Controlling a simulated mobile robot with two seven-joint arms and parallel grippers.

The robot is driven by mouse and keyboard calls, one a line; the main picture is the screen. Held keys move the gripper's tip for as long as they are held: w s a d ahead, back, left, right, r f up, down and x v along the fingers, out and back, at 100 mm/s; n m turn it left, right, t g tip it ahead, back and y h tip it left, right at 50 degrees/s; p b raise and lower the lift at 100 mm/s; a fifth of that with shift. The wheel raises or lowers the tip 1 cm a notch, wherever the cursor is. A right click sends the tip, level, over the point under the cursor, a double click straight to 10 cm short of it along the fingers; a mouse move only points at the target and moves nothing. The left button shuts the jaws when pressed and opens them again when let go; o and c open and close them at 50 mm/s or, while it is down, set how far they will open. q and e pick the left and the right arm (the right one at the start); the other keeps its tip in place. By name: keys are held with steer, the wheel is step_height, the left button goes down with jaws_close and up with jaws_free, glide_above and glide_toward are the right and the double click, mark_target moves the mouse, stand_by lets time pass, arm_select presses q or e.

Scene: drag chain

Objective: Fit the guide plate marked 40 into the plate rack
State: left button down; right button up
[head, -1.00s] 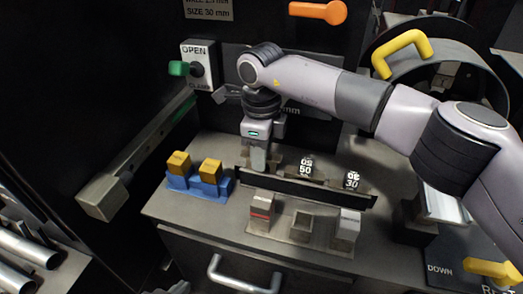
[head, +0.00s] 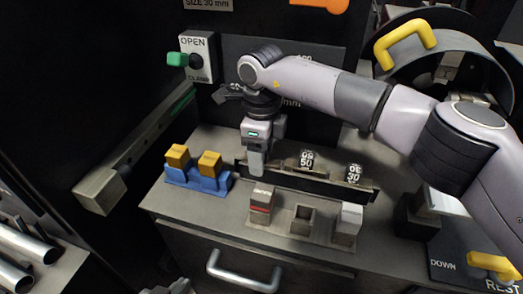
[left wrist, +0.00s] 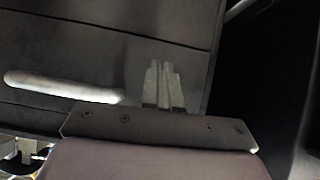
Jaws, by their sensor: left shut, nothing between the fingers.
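The plate rack (head: 320,187) is a long dark bar on the bench in the head view. A plate marked 50 (head: 306,159) and a plate marked 30 (head: 353,174) stand in its middle and right. My right gripper (head: 256,170) points down at the rack's left end. Its fingers hide that spot, and I cannot tell whether they hold a plate. No marking 40 is readable. My left gripper (left wrist: 164,72) is shut and empty in the left wrist view, in front of a dark drawer front; only a small part of it shows at the head view's bottom edge.
A blue holder (head: 196,180) with two yellow blocks stands left of the rack. A red-striped block (head: 261,207), an open grey socket (head: 302,221) and a pale-topped block (head: 347,226) stand in front. A green-handled clamp switch (head: 195,58) is behind. A drawer handle (head: 243,275) is below.

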steer(key=shift+r, duration=0.1)
steer(key=shift+r+p, duration=0.35)
steer(key=shift+r, duration=3.15)
